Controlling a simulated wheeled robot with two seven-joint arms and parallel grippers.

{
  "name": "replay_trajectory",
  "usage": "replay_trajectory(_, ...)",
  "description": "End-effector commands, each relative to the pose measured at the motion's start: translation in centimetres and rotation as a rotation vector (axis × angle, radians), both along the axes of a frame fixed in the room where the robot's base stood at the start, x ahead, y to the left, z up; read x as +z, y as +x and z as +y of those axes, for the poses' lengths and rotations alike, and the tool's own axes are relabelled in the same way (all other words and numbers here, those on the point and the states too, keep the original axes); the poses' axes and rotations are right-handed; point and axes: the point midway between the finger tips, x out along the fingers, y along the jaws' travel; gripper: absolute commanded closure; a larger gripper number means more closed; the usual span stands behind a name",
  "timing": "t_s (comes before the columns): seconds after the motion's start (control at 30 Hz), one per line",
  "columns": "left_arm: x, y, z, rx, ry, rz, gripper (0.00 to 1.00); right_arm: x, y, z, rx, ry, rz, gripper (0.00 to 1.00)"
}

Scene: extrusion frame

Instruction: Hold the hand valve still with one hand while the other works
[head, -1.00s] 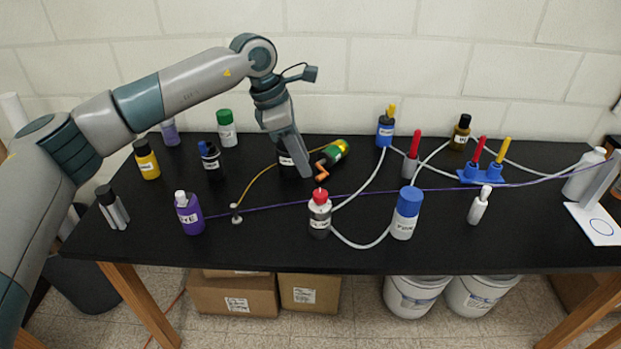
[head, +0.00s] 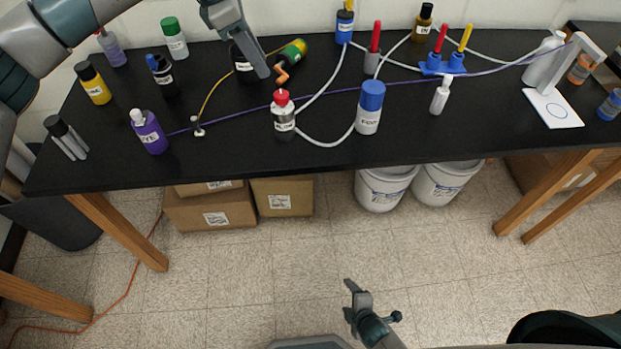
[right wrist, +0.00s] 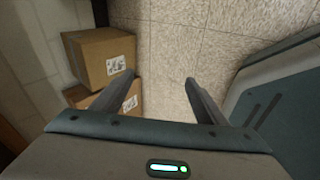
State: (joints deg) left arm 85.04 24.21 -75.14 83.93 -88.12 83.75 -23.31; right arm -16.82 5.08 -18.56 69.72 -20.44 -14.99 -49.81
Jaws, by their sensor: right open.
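A small pale metal fitting with a T-shaped top (head: 197,128), possibly the hand valve, stands on the black table at centre left in the head view, where a yellow tube and a purple line meet. An orange elbow piece (head: 282,73) lies at the end of a green, yellow and black bottle (head: 293,50). My left gripper (head: 263,74) points down beside the orange piece and partly hides a black bottle (head: 242,66). Its finger gap is not visible. My right gripper (head: 350,300) is low in front of the table; the right wrist view shows it open and empty (right wrist: 162,84).
A red-capped bottle (head: 284,120), a blue-capped bottle (head: 369,108) and a purple bottle (head: 149,132) stand along the table front. Pale tubes run across the right half. Cardboard boxes (head: 210,208) and white buckets (head: 384,187) stand below.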

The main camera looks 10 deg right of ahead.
Motion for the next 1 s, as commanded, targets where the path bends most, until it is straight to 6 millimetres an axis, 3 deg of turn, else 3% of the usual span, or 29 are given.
replay_trajectory(0.03,0.0,0.0,0.0,0.0,0.0,0.0,0.69,1.9,1.7,0.9,0.071,-0.042,-0.055,0.33)
replay_trajectory(0.2,0.0,0.0,0.0,0.0,0.0,0.0,0.69,8.2,6.5,3.4,0.31,-0.232,-0.24,0.33)
replay_trajectory(0.5,0.0,0.0,0.0,0.0,0.0,0.0,0.69,21.1,12.6,7.4,0.63,-0.63,-0.565,0.33)
replay_trajectory(0.8,0.0,0.0,0.0,0.0,0.0,0.0,0.69,35.2,15.3,10.0,0.807,-1.098,-0.842,0.33)
replay_trajectory(1.0,0.0,0.0,0.0,0.0,0.0,0.0,0.69,42.5,15.4,10.7,0.84,-1.365,-0.947,0.33)
